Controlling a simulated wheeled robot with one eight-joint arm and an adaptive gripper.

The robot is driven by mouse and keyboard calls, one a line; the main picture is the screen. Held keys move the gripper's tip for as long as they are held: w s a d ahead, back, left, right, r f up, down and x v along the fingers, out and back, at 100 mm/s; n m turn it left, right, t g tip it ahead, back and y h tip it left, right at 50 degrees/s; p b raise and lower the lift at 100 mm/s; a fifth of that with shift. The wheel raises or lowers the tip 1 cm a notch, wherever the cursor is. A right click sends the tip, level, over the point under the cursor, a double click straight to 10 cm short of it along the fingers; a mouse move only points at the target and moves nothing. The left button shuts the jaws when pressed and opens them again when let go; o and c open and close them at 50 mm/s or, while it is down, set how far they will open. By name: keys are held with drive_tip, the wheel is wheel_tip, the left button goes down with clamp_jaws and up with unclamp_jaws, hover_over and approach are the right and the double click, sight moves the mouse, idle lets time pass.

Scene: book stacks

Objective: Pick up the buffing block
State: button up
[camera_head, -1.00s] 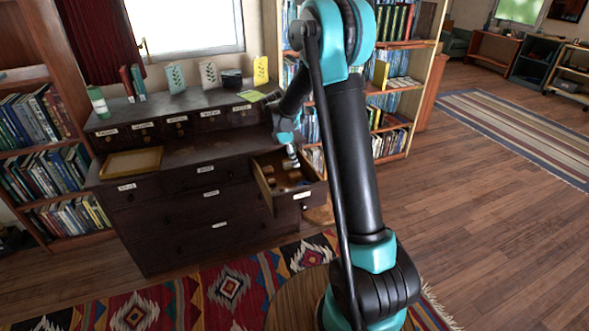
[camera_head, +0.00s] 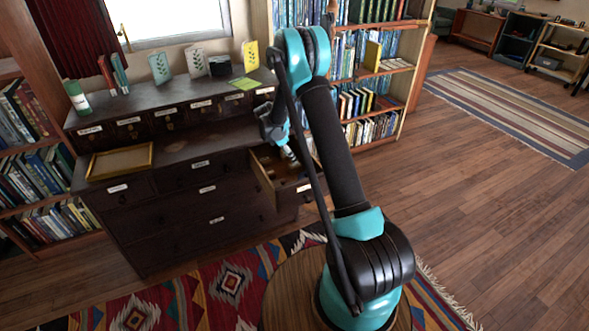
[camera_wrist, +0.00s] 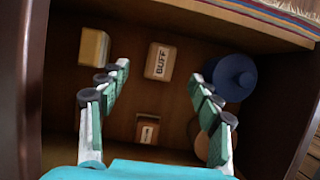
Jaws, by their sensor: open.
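The buffing block (camera_wrist: 160,61) is a small pale block marked "BUFF" in the wrist view. It lies in the open drawer (camera_head: 293,190), towards the upper middle of the wrist picture. My gripper (camera_wrist: 158,74) is open and empty, with its two green-padded fingers spread to the left and right of the block's line. The fingertips do not appear to touch the block. In the head view my gripper (camera_head: 290,153) points down into the drawer, and the arm hides part of the drawer there.
The drawer also holds a yellowish block (camera_wrist: 93,47), a blue round container (camera_wrist: 234,77), a small labelled block (camera_wrist: 148,129) and a tan round thing partly behind the right finger. Drawer walls surround them. The dark cabinet (camera_head: 165,200) holds an empty frame-like tray (camera_head: 120,161).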

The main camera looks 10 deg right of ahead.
drive_tip(key=shift+x, duration=3.65)
drive_tip(key=shift+s, duration=0.15)
drive_tip(key=c, duration=1.2)
drive_tip(key=shift+c, duration=0.2)
drive_tip(key=shift+r, duration=0.1)
wheel_tip(320, 180, up, 20)
